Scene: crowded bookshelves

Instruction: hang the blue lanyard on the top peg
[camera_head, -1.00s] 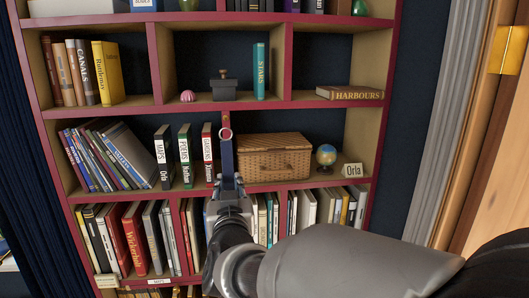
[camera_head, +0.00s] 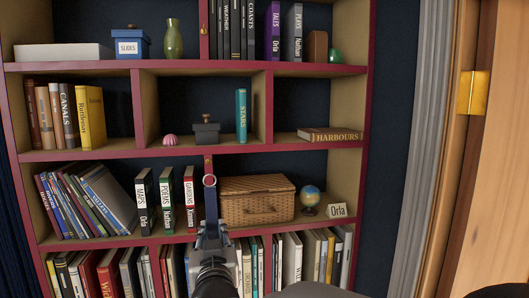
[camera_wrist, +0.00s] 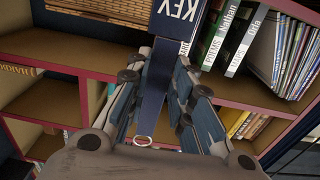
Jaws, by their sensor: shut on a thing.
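My gripper (camera_head: 210,232) is shut on the blue lanyard (camera_head: 211,205) and holds it in front of the middle shelves. The lanyard's strap stands upright above the fingers in the head view, with a pale ring (camera_head: 209,181) at its upper end. In the wrist view, the strap (camera_wrist: 152,100) runs between my gripper's fingers (camera_wrist: 160,95), from a dark blue tag reading KEY (camera_wrist: 177,18) to the ring (camera_wrist: 142,141). A small peg-like spot (camera_head: 203,31) shows on the red upper divider, above the ring. The ring overlaps a lower divider edge in the picture; their distance is unclear.
A wicker basket (camera_head: 257,203) stands right of the lanyard, and upright books (camera_head: 166,200) stand left. A dark grey box (camera_head: 206,133) and a teal book (camera_head: 241,115) are on the shelf above. A globe (camera_head: 310,196) is farther right.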

